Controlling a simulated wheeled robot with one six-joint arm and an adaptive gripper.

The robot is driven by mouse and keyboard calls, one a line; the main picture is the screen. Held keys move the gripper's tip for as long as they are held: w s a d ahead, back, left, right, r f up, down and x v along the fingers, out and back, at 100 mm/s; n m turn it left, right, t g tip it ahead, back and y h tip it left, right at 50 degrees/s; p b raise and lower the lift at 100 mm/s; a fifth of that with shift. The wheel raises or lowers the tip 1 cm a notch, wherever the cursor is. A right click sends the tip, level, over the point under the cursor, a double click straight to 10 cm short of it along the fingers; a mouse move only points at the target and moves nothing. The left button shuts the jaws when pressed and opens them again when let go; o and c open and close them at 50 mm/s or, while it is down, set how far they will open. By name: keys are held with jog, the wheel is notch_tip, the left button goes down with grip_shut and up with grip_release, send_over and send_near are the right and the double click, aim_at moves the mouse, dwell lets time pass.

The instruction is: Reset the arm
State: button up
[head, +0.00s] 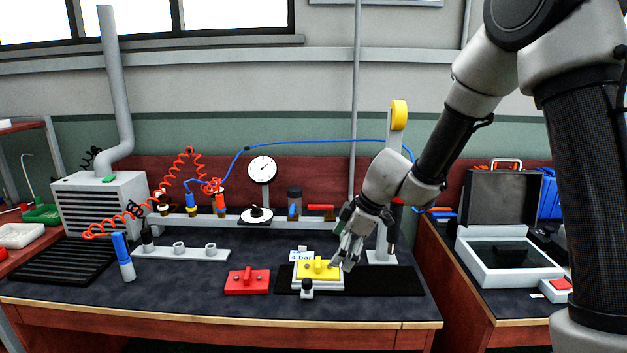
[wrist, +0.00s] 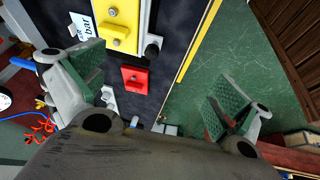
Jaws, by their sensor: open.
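My gripper (head: 345,252) is open and empty, and in the head view it hangs at the right edge of a yellow block (head: 318,269). Its two green-padded fingers (wrist: 150,95) stand wide apart in the wrist view. The yellow block sits on a white fixture on a black mat (head: 395,280), with a "bar" label behind it. In the wrist view the yellow block (wrist: 117,25) is ahead of the fingers, apart from them. A red block (head: 247,282) lies on the bench left of the fixture and also shows in the wrist view (wrist: 135,78). I cannot tell the exact gap between gripper and fixture.
A bench (head: 190,290) carries a rack with coiled red hoses, a dial gauge (head: 262,169) and a grey extractor box (head: 102,205). A pole with a yellow top (head: 399,115) stands close behind my gripper. An open case (head: 507,255) is on the right bench.

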jog(key=w+d+r+m+t+h, duration=0.1)
jog(key=w+d+r+m+t, duration=0.1)
jog(key=w+d+r+t, duration=0.25)
jog(key=w+d+r+m+t+h, duration=0.1)
jog(key=w+d+r+m, duration=0.15)
jog(key=d+r, duration=0.4)
jog(key=d+r+m+t+h, duration=0.2)
jog(key=d+r+m+h, duration=0.1)
jog(key=d+r, duration=0.55)
jog(key=s+d+r+m+g+h, duration=0.1)
jog(key=s+d+r+m+h, duration=0.15)
jog(key=s+d, duration=0.5)
jog(key=s+d+r+m+g+h, duration=0.1)
jog(key=s+d+r+m, duration=0.1)
jog(key=s+d+m, duration=0.35)
jog(key=s+a+f+g+y, duration=0.1)
jog(key=s+f+y, duration=0.1)
jog(key=s, duration=0.8)
jog(key=s+a+f+m+g+y, duration=0.1)
jog(key=s+a+f+g+y, duration=0.1)
jog(key=s, duration=0.8)
jog(key=shift+s+a+f, duration=0.15)
jog(key=shift+s+f, duration=0.1)
jog(key=shift+f, duration=0.65)
